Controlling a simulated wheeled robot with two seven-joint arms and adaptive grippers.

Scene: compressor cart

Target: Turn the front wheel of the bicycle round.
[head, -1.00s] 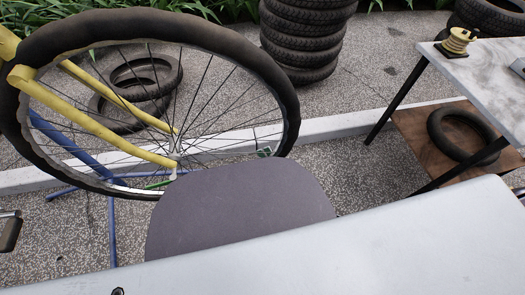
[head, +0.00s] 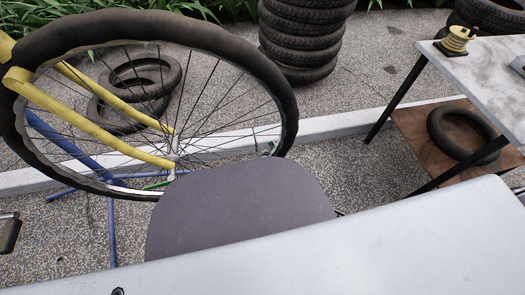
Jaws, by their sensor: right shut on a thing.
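The bicycle's front wheel (head: 283,98) has a dark tyre and thin spokes and fills the left and middle of the head view. Its yellow fork (head: 88,118) comes in from the left edge and runs to the hub. My right gripper (head: 272,148) is almost wholly hidden; only a small part seems to show at the wheel's lower right rim, shut on the wheel. My grey and white arm parts cover the wheel's bottom and the contact. My left gripper cannot be made out.
A blue stand (head: 112,225) is below the wheel. Tyres (head: 300,45) are stacked behind it, and loose tyres (head: 165,72) lie on the ground. A table (head: 480,75) with a yellow spool (head: 456,40) stands at the right. A dark object (head: 8,233) is cut off at the left edge.

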